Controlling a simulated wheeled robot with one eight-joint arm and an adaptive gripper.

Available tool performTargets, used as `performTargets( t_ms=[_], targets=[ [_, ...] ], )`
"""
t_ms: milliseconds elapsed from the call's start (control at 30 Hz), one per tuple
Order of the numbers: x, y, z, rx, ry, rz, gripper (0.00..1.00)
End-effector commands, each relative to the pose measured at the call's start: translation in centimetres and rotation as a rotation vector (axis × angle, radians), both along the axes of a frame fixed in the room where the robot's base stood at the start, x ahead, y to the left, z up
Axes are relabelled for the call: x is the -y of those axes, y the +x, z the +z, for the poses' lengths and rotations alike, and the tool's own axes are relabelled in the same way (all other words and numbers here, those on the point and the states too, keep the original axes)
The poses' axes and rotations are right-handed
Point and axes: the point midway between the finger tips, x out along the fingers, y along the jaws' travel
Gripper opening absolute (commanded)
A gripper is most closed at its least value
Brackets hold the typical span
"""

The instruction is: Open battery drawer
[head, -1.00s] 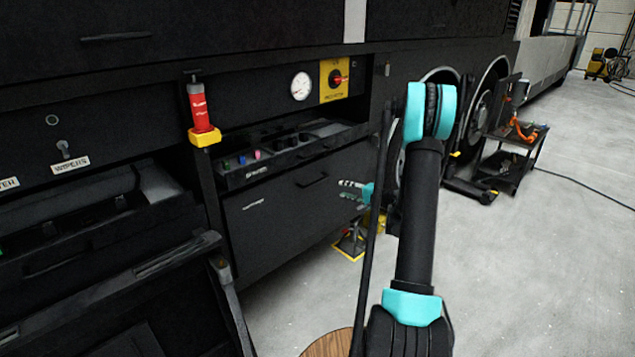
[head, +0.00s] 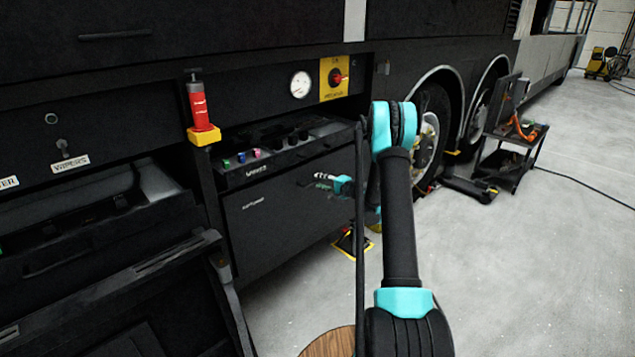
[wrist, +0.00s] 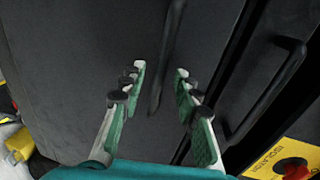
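The battery drawer (head: 275,215) is a black front panel low on the coach side, with a small pale label too blurred to read. It looks shut. Its dark bar handle (wrist: 166,58) shows in the wrist view, running lengthwise between my fingertips. In the head view the handle is mostly hidden behind my gripper (head: 322,180). My gripper, with pale and green fingers, is in front of the drawer's upper right part. In the wrist view my gripper (wrist: 160,72) is open, with one finger on each side of the handle. I cannot tell whether they touch it.
Above the drawer is an open tray (head: 280,150) with coloured knobs. A red and yellow isolator switch (head: 336,79), a gauge (head: 300,84) and a red cylinder (head: 198,108) are higher up. A wooden round top (head: 328,342) is at the bottom.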

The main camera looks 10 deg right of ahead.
Motion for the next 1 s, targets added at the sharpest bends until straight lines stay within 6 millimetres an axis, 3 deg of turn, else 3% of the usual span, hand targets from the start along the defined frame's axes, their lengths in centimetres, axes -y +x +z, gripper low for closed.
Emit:
performTargets(
  t_ms=[200, 567, 800, 1000],
  targets=[
    [-1.3, 1.7, -0.5, 0.0, 0.0, 0.001, 0.32],
    [-1.5, 2.1, -0.5, 0.0, 0.0, 0.0, 0.32],
    [-1.5, 2.0, -0.5, 0.0, 0.0, 0.0, 0.02],
    [-1.5, 2.0, -0.5, 0.0, 0.0, 0.0, 0.0]
  ],
)
